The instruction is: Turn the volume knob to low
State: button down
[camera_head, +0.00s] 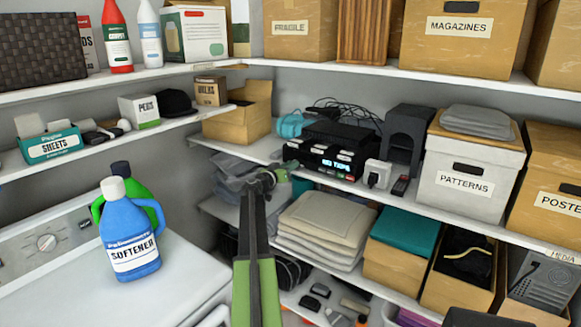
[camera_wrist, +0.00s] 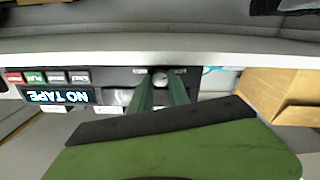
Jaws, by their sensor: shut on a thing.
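The volume knob (camera_wrist: 161,78) is a small round pale knob on the front of a dark tape player. In the wrist view it lies between my gripper's two green fingertips (camera_wrist: 160,90), which are closed on it. The tape player (camera_head: 325,140) stands on the middle shelf in the head view, with a lit "NO TAPE" display, also seen upside down in the wrist view (camera_wrist: 58,97). My gripper (camera_head: 281,176) reaches the player's front left end in the head view, where the knob is hidden. I cannot read the knob's setting.
A white plug adapter (camera_head: 377,173) and a dark stand (camera_head: 407,139) are right of the player. An open cardboard box (camera_head: 238,118) is to its left. Folded cloths (camera_head: 326,222) lie on the shelf below. A softener bottle (camera_head: 130,236) stands on the white washer (camera_head: 165,285).

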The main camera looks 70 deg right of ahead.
jog(key=c, duration=1.3)
grip_release()
jog(key=shift+o, duration=0.2)
jog(key=shift+a, duration=0.1)
jog(key=v, duration=1.7)
jog(key=shift+a, duration=0.15)
